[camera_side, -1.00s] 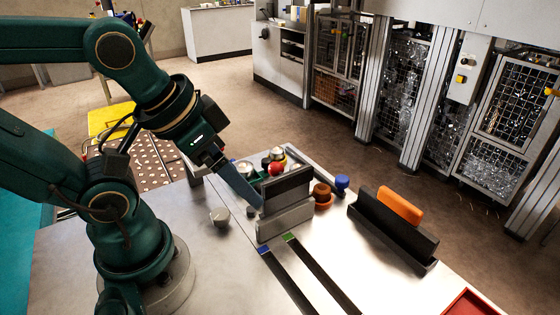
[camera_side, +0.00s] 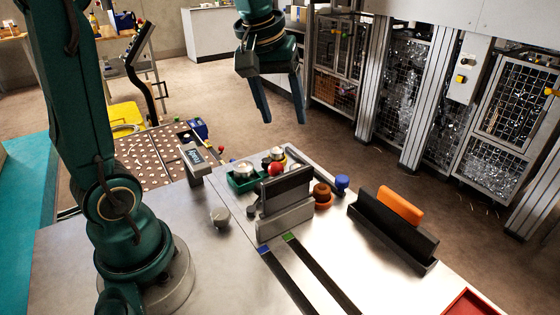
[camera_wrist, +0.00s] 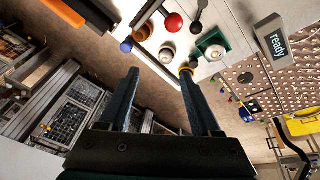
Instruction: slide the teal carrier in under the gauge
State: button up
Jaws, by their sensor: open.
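The teal carrier (camera_side: 240,183) is a small green-teal tray with a round silver-white piece on it. It stands at the back of the metal table, behind the dark and grey upright blocks, and also shows in the wrist view (camera_wrist: 204,46). I cannot tell for sure which thing is the gauge, nor whether the carrier is under it. My gripper (camera_side: 281,112) is raised well above the table's back edge, apart from the carrier. Its two fingers are spread and empty, pointing down, and also show in the wrist view (camera_wrist: 160,75).
A "ready" display (camera_side: 194,160) stands left of the carrier. A red ball (camera_side: 275,168), a brown piece (camera_side: 322,192) and a blue piece (camera_side: 342,182) are close by. A black holder (camera_side: 392,232) with an orange block (camera_side: 400,205) stands right.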

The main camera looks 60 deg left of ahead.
jog(key=w+a+f+n+g, duration=0.2)
jog(key=w+a+f+n, duration=0.2)
jog(key=a+f, duration=0.4)
jog(key=g+h, duration=0.1)
send_over(267, 160)
jog(key=shift+n, duration=0.3)
notch_tip(267, 160, down, 4)
jog(key=shift+f, duration=2.6)
grip_shut()
jog(key=shift+r, duration=0.1)
